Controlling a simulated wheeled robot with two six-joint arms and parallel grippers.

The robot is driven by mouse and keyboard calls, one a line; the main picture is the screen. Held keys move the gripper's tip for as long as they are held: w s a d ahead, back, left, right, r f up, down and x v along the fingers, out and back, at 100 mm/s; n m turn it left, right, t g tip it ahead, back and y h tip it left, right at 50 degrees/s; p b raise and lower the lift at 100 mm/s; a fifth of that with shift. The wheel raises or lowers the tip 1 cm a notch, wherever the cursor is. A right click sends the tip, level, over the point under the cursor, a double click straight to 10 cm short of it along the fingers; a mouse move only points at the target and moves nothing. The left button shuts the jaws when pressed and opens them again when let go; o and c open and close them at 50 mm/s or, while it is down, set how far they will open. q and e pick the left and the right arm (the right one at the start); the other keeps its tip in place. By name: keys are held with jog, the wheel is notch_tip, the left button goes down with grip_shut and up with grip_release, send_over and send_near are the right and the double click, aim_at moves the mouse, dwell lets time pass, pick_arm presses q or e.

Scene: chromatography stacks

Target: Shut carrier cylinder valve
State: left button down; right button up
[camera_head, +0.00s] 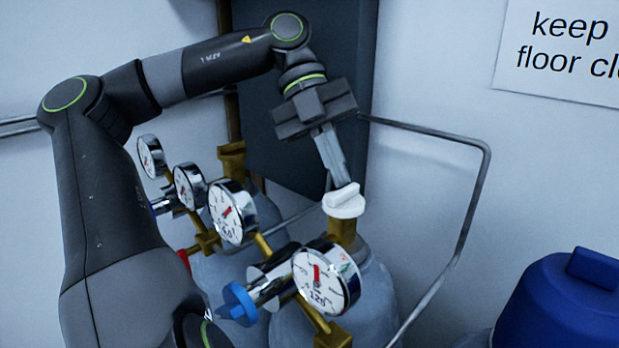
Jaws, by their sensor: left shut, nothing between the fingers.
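The nearer grey gas cylinder (373,292) stands at the centre bottom, with a brass valve neck (342,230) and a white valve handwheel (344,201) on top. Its regulator has a round gauge (325,281) and a blue knob (238,304). My left gripper (338,183) comes down from above, with its fingers shut and empty. The fingertips are at the upper edge of the white handwheel; I cannot tell whether they touch it. My right gripper is out of view.
A second cylinder (225,282) with more gauges (228,212) stands behind, to the left. A grey metal rail (470,220) bends around the cylinders on the right. A blue lidded container (560,305) stands at lower right. A sign (565,50) hangs on the wall.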

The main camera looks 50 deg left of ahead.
pick_arm(q)
jog(key=p+v, duration=0.2)
jog(key=v, duration=1)
